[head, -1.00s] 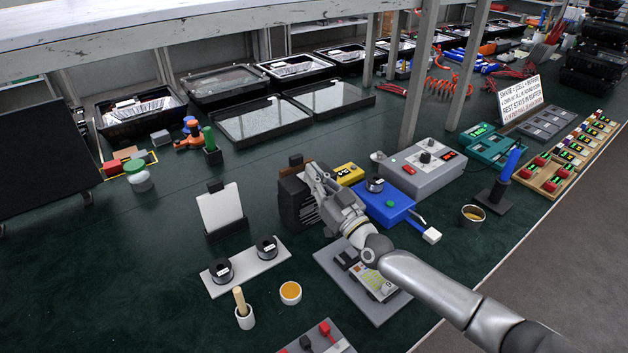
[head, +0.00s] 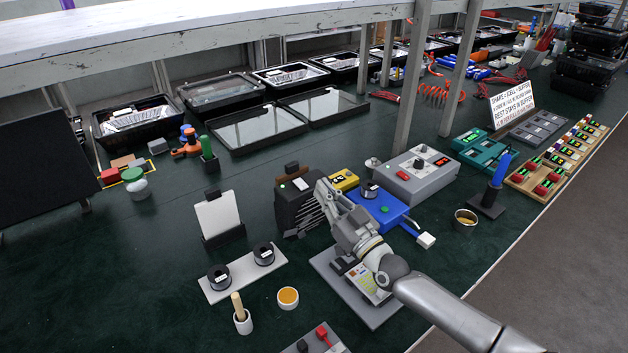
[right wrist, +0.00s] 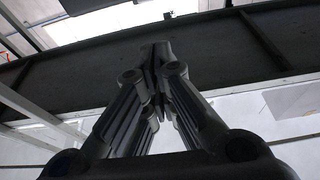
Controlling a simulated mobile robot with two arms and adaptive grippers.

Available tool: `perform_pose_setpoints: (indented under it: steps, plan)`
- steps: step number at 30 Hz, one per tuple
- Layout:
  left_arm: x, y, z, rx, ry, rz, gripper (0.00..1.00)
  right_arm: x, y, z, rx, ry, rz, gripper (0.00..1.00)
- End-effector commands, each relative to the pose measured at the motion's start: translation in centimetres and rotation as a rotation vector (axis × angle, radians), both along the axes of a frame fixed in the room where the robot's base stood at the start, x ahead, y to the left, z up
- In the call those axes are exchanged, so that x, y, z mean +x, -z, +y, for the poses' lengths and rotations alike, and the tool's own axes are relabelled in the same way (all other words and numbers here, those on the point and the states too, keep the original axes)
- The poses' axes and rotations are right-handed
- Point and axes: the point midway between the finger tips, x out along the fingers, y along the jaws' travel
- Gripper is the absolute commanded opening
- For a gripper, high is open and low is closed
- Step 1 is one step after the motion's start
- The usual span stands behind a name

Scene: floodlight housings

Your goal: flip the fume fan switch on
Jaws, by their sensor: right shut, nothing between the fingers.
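The fume fan (head: 292,208) is a dark box with a slatted front, standing upright on the green bench in the middle of the head view. A small green spot and a white patch show on its top. I cannot make out the switch lever or its position. My right gripper (head: 323,187) is at the fan's right upper edge, in front of its slats; I cannot tell whether it touches. In the right wrist view the gripper (right wrist: 157,52) is shut with its fingertips together and empty. My left gripper is out of view.
A blue box (head: 378,207) and a grey control box (head: 425,185) stand to the right of the fan. A grey plate (head: 380,315) lies under my right arm. A white card stand (head: 218,217) and a spool holder (head: 240,273) are to the left. A shelf post (head: 413,90) rises behind.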

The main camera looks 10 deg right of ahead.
Motion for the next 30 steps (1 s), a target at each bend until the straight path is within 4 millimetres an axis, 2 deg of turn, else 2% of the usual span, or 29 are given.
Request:
perform_pose_setpoints:
  steps: [3,9,26,30]
  plan:
    - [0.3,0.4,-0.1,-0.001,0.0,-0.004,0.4,-1.7,1.1,-0.7,-0.002,-0.001,0.001,0.0]
    - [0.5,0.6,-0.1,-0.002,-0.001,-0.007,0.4,-3.3,1.8,-1.4,-0.001,0.0,0.0,0.0]
    - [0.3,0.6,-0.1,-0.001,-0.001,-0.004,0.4,-3.6,1.8,-1.5,-0.001,0.0,-0.001,0.0]
    - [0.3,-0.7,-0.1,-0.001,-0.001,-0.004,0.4,-3.6,0.5,-1.5,0.0,0.0,-0.002,0.0]
